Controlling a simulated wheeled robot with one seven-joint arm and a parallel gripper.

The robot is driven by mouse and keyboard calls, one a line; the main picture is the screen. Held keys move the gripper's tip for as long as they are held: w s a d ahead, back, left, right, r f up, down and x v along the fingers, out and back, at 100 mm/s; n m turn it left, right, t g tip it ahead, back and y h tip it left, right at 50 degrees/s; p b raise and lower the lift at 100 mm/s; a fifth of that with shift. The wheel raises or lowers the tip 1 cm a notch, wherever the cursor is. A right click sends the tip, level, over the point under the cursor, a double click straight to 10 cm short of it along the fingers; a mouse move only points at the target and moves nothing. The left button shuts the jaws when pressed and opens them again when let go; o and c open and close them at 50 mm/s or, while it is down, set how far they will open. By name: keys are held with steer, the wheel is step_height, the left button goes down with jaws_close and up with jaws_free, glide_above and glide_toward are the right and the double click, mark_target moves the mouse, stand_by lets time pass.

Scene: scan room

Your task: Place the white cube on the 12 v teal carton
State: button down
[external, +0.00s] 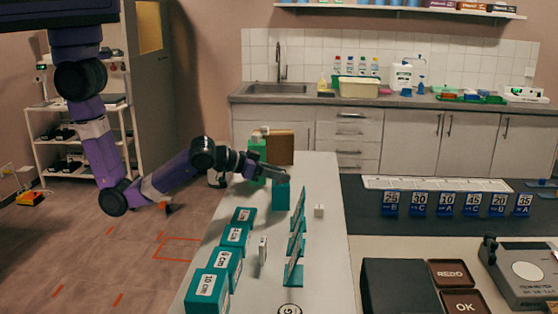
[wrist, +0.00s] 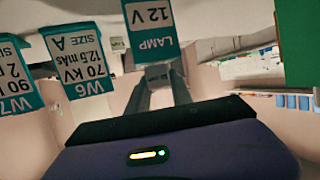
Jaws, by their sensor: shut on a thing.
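The teal carton labelled LAMP 12 V (wrist: 150,22) shows upside down at the top of the wrist view. In the external view this teal carton (external: 280,196) stands upright on the white table. My gripper (external: 286,179) is at its top. In the wrist view my gripper (wrist: 159,76) is shut on a small pale block, seemingly the white cube (wrist: 158,71), close to the carton's top edge. I cannot tell whether the block touches the carton. In the external view the held block is hidden by the fingers.
Another small white block (external: 319,211) stands on the white table (external: 325,250), right of the carton. Teal cartons (external: 207,291) line the table's left side, and thin teal panels (external: 296,240) stand in front. A green box (external: 257,155) and brown box (external: 280,147) stand behind.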

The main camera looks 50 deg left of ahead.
steer(key=shift+f, duration=0.2)
steer(key=c, duration=1.1)
jaws_free()
steer(key=shift+c, duration=0.2)
steer(key=shift+r, duration=0.15)
